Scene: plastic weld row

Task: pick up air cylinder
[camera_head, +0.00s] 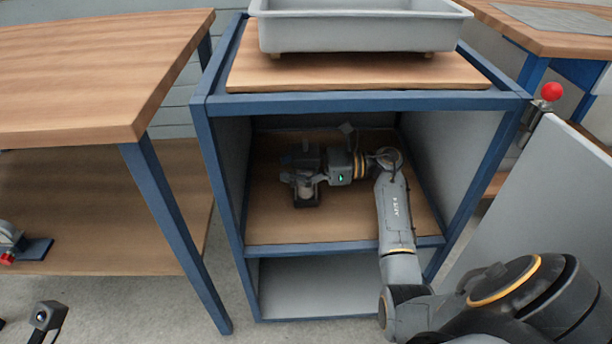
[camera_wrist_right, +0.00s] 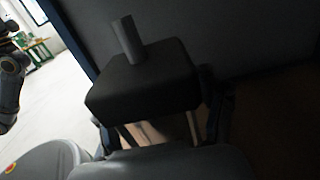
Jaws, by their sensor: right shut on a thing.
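The air cylinder (camera_head: 306,192) is inside the blue-framed cabinet, above or on its wooden shelf; I cannot tell whether it touches the shelf. Its body is pale with a dark end block. My right gripper (camera_head: 298,181) reaches in from the right and is shut around the cylinder's body. In the right wrist view the cylinder's black end block (camera_wrist_right: 140,85) with a short grey rod is close to the camera, between the fingers (camera_wrist_right: 160,128). The fingers hide part of the body. My left gripper is not clearly in view.
The cabinet (camera_head: 365,102) has side walls close around my right arm and an open door (camera_head: 545,205) on the right. A grey tray (camera_head: 360,30) stands on top. A wooden table (camera_head: 90,75) is at left. The shelf's front (camera_head: 320,228) is clear.

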